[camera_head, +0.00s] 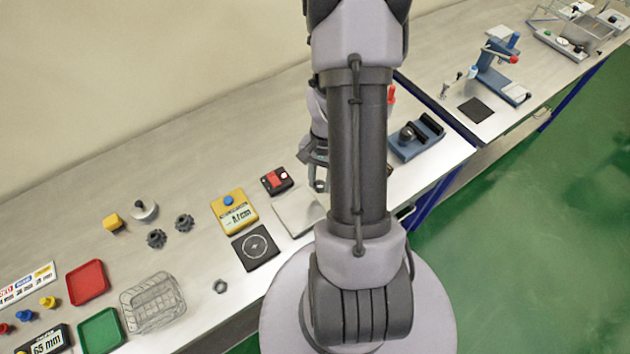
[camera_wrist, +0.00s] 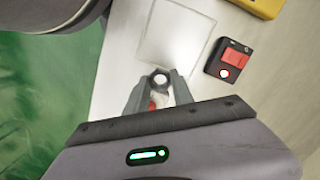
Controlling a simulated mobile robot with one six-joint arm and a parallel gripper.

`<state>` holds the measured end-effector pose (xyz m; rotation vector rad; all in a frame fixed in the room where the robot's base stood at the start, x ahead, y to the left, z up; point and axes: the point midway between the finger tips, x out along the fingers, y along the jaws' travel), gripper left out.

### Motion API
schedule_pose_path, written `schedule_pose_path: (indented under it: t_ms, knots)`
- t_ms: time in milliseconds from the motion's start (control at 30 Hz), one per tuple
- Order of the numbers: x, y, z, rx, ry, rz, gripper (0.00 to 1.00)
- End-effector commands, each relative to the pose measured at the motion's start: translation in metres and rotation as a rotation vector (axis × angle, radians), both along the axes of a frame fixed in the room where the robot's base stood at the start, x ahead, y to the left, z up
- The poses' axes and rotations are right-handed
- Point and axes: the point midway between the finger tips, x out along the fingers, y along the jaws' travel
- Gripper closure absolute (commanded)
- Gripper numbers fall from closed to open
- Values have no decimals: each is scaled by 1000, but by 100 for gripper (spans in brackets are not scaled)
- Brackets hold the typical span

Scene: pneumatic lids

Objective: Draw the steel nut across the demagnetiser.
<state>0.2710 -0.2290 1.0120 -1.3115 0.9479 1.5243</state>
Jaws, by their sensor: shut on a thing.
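My gripper (camera_wrist: 158,86) is shut on a small grey ring-like piece, the steel nut (camera_wrist: 161,80), held at its fingertips. In the head view the nut (camera_head: 321,186) shows below my gripper (camera_head: 319,181), partly beside my arm. A pale flat plate (camera_head: 293,213), with a black box (camera_head: 277,180) bearing a red switch beside it, looks like the demagnetiser. In the wrist view the plate (camera_wrist: 178,35) lies just beyond the fingertips, and the box (camera_wrist: 229,61) is to the right with its lamp lit. The nut's height above the bench is hard to tell.
A yellow gauge (camera_head: 234,212) and a dark square pad with a circle (camera_head: 256,247) stand left of the plate. Another nut (camera_head: 220,286) lies near the front edge. A blue fixture (camera_head: 415,139) is to the right. Bare bench lies behind the black box.

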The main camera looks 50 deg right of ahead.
Motion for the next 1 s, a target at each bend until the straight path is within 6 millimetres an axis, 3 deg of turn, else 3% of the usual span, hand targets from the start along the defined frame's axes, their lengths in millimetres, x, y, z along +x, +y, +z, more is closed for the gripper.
schedule_pose_path:
  t_ms: [533, 1000]
  knots:
    - [0, 0, -41, 0, 0, -1, 100]
    - [10, 32, -39, 0, 0, 0, 100]
